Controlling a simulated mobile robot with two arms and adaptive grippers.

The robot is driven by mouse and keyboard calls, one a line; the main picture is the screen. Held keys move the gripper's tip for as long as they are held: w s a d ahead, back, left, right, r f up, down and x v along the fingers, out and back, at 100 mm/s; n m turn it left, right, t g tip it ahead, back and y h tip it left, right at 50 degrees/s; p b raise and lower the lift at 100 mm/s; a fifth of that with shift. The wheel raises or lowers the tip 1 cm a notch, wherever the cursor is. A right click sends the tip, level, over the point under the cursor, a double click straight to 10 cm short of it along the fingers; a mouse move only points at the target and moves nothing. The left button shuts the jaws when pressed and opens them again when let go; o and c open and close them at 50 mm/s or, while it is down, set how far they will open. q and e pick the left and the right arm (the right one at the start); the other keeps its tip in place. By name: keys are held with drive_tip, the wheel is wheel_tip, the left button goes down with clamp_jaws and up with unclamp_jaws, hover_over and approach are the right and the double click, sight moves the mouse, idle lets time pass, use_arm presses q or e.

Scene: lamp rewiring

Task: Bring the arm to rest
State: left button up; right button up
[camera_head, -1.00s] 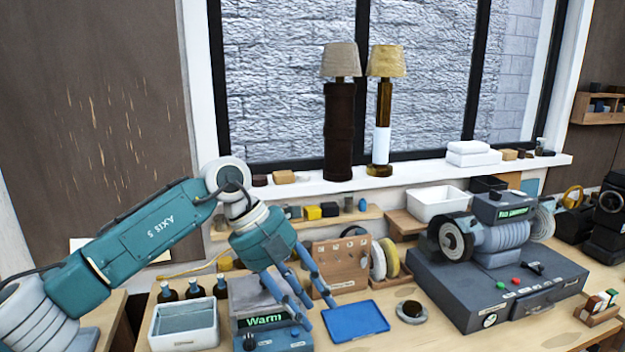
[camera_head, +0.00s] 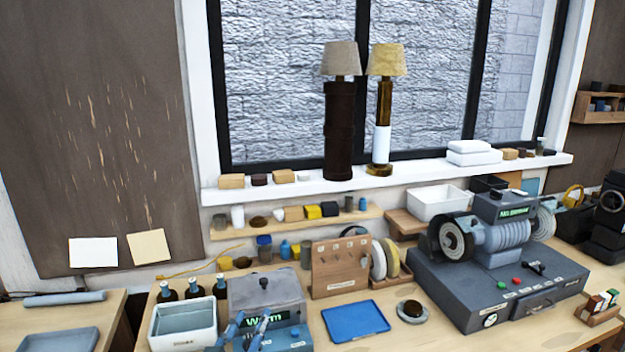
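The blue fingers of my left gripper (camera_head: 249,322) show at the bottom edge of the head view, pointing up in front of the grey box with the green "Warm" display (camera_head: 268,303). Their tips are apart and nothing shows between them except the box front, so it looks open and empty. The rest of my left arm is below the picture. My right gripper is not in view. Two lamps stand upright on the windowsill: a dark one with a grey shade (camera_head: 339,125) and an amber and white one with a yellow shade (camera_head: 383,120).
A white basin (camera_head: 182,335) stands left of the gripper, with dark bottles (camera_head: 194,290) behind it. A blue tray (camera_head: 355,321) and a small round dish (camera_head: 411,311) lie to the right. A large grey grinder (camera_head: 490,250) fills the right side. The air above the bench is clear.

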use_arm(q)
drive_tip(key=s+a+f+n+g+y, duration=0.1)
drive_tip(key=s+a+f+g, duration=0.2)
drive_tip(key=s+f, duration=0.35)
drive_tip(key=s+a+f+n+g+y, duration=0.1)
drive_tip(key=s+a+f+g, duration=0.2)
drive_tip(key=s+f, duration=0.4)
drive_tip(key=s+a+f+g, duration=0.1)
drive_tip(key=s+f+g, duration=0.3)
drive_tip(key=s, duration=0.5)
drive_tip(key=s+a+f+g, duration=0.25)
drive_tip(key=s+f, duration=0.25)
drive_tip(key=s, duration=0.4)
wheel_tip(320, 180, down, 42)
drive_tip(key=s+r+g+b, duration=0.1)
drive_tip(key=s+g+b, duration=0.15)
drive_tip(key=b, duration=1.05)
drive_tip(key=s+a+f+b, duration=0.1)
drive_tip(key=s+f+b, duration=0.3)
drive_tip(key=s+f, duration=0.4)
drive_tip(key=s+a+f+b, duration=0.1)
drive_tip(key=s+f+b, duration=0.4)
drive_tip(key=f, duration=1)
drive_tip(key=s, duration=0.3)
drive_tip(key=shift+s+f, duration=0.15)
drive_tip(key=shift+f, duration=0.25)
drive_tip(key=shift+a, duration=0.1)
